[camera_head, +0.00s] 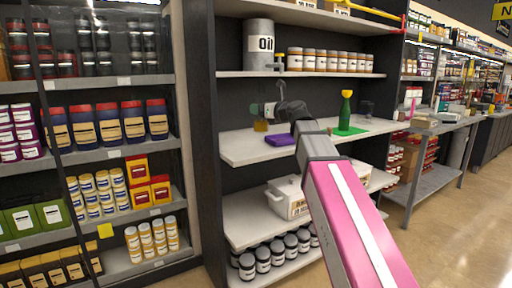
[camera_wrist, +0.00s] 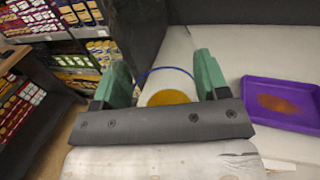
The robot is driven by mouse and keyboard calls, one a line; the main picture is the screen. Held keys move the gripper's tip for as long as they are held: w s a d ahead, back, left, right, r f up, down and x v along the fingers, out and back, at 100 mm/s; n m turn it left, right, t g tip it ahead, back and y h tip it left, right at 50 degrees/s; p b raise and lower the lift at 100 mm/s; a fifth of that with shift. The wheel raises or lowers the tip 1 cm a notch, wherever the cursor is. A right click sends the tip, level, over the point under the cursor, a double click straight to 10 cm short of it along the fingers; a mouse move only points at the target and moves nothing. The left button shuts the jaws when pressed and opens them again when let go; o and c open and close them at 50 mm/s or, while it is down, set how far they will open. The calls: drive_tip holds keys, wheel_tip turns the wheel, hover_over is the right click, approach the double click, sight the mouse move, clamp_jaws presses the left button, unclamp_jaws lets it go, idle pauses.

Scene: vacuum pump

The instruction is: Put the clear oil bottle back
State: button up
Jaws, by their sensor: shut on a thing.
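My gripper (camera_head: 268,110) is over the left part of the middle white shelf. In the wrist view its two green fingers (camera_wrist: 162,82) are closed on the sides of the clear oil bottle (camera_wrist: 168,97), which has yellow oil inside and a thin blue rim. In the head view the bottle's amber part (camera_head: 261,125) shows just below the fingers, upright or nearly so. I cannot tell whether its base touches the shelf. The wrist housing hides part of the bottle.
A purple tray (camera_head: 281,140) with a brown stain lies right of the bottle; it also shows in the wrist view (camera_wrist: 290,103). A large oil can (camera_head: 259,45) and several jars stand on the shelf above.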

drive_tip(key=shift+w+a+f, duration=0.25)
drive_tip(key=shift+w+f, duration=1.55)
drive_tip(key=shift+w, duration=0.1)
drive_tip(key=shift+w+a+f, duration=0.25)
drive_tip(key=shift+w+f, duration=1.5)
drive_tip(key=shift+w, duration=0.2)
drive_tip(key=shift+w+a+f, duration=0.25)
drive_tip(key=shift+w+f, duration=1.55)
drive_tip(key=shift+w, duration=0.1)
drive_tip(key=o, duration=1.1)
drive_tip(key=shift+f, duration=0.15)
drive_tip(key=v, duration=1.2)
